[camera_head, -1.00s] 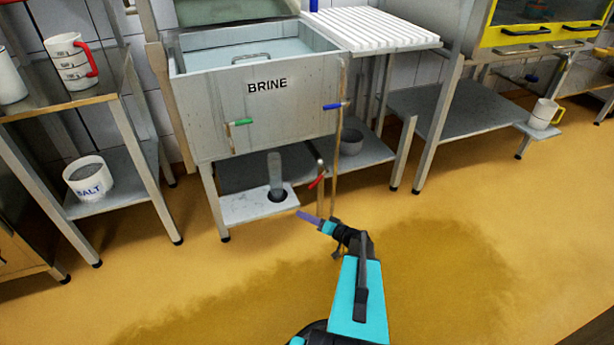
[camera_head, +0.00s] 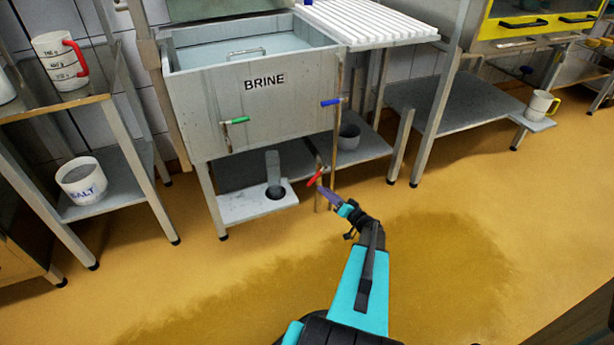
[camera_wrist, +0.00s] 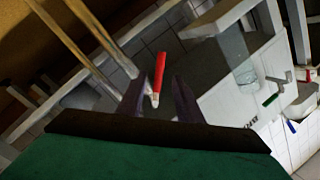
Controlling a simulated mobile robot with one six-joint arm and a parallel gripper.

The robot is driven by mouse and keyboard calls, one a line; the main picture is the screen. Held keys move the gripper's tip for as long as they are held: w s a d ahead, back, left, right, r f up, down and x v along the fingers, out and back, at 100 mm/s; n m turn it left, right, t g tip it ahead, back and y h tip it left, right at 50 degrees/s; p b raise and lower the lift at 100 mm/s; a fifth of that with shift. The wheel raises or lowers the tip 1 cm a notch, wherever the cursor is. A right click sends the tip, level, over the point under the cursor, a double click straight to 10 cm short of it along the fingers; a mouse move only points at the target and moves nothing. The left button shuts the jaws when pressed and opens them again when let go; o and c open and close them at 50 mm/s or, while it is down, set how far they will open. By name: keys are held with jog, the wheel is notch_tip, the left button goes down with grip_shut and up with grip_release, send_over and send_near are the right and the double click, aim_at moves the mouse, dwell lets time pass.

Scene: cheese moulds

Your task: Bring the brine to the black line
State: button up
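The grey tank marked BRINE (camera_head: 290,112) stands on legs and holds pale liquid (camera_head: 215,55). I cannot make out a black line in it. A green-handled valve (camera_head: 237,121) and a blue-handled valve (camera_head: 331,102) are on its front. A red handle (camera_head: 315,177) sits low on a pipe below the tank. My gripper (camera_head: 326,193) is at the red handle. In the wrist view the red handle (camera_wrist: 160,73) shows between and just beyond the two dark fingers (camera_wrist: 160,100), which are apart. I cannot tell whether they touch it.
A low shelf with a round drain hole (camera_head: 275,192) is under the tank. A salt pot (camera_head: 81,181) and a red-handled measuring jug (camera_head: 60,60) stand on the left rack. The floor in front is clear.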

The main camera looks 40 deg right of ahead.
jog(key=w+d+b, duration=0.1)
jog(key=w+b, duration=0.1)
jog(key=w, duration=1.1)
jog(key=shift+w+d, duration=0.2)
grip_shut()
